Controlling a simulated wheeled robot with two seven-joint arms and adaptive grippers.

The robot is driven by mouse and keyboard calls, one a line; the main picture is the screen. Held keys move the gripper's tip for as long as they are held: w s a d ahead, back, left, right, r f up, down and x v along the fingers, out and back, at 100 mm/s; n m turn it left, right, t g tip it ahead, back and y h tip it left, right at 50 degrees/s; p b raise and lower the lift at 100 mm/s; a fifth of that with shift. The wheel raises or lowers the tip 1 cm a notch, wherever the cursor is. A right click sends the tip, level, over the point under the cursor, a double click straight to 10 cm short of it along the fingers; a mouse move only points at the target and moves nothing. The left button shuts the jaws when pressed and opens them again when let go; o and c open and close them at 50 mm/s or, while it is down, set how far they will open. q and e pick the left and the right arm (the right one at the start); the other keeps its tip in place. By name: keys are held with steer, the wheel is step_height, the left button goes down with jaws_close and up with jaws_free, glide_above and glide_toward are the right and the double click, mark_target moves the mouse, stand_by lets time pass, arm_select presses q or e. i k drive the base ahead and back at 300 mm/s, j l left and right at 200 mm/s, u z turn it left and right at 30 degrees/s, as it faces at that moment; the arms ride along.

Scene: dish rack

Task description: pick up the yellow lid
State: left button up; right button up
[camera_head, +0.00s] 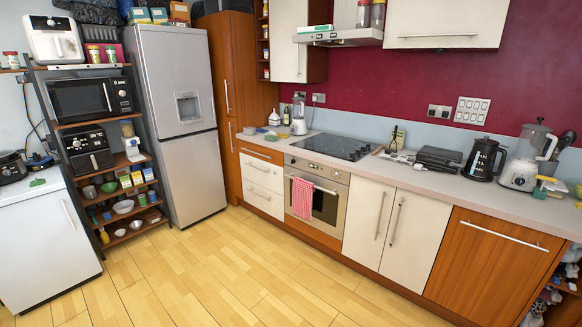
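I cannot make out a yellow lid for certain. A small flat yellow piece (547,179) shows at the far right of the counter, beside the blender base; it is too small to tell what it is. Another small yellow-green thing (578,190) is at the right picture edge, partly cut off. Neither of my grippers is in the head view.
The counter (400,170) runs along the red wall, with a black kettle (484,160), blender (522,165) and hob (333,146). A fridge (180,120) and loaded shelf rack (95,150) stand left. The wooden floor (220,275) is clear.

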mark_target(269, 136)
steer(key=i+l+u, duration=0.1)
steer(key=i+u, duration=0.25)
steer(key=i, duration=0.75)
steer(key=i+l+u, duration=0.15)
steer(key=i+u, duration=0.35)
steer(key=i, duration=0.5)
steer(key=i+u, duration=0.2)
steer(key=i, duration=0.65)
steer(key=i+z, duration=0.3)
steer(key=i, duration=0.15)
steer(key=i+j+z, duration=0.1)
steer(key=i+z, duration=0.55)
steer(key=z, duration=0.15)
steer(key=i+j+z, duration=0.2)
steer(key=z, duration=0.25)
steer(key=i+j+z, duration=0.3)
steer(key=i+z, duration=0.15)
steer(key=i+j+z, duration=0.5)
steer(key=k+l, duration=0.05)
